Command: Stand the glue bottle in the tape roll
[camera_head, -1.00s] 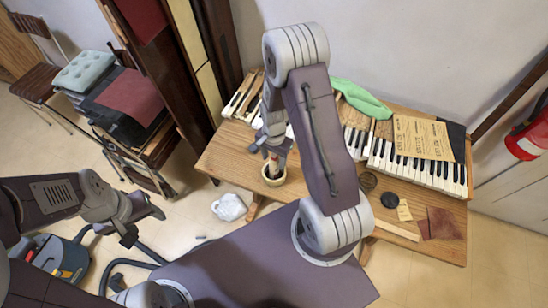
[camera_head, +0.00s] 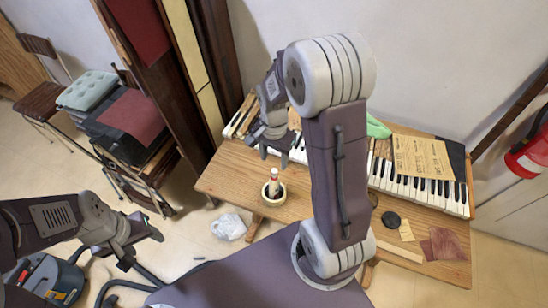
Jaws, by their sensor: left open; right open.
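The glue bottle (camera_head: 274,176), white with a dark band and a reddish top, stands upright inside the ring of the tape roll (camera_head: 265,196). The pale tape roll lies flat on the wooden table near its front left edge. My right gripper (camera_head: 275,157) is open and empty, above and behind the bottle and apart from it. My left gripper (camera_head: 143,250) is open and empty, off to the left over the floor, far from the table.
The piano keyboard (camera_head: 428,192) runs along the back of the wooden table (camera_head: 228,180). A yellowed paper (camera_head: 423,157) lies on the keys. A black disc (camera_head: 391,219) and a reddish cloth (camera_head: 446,243) lie at the right. A white bag (camera_head: 229,227) is on the floor.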

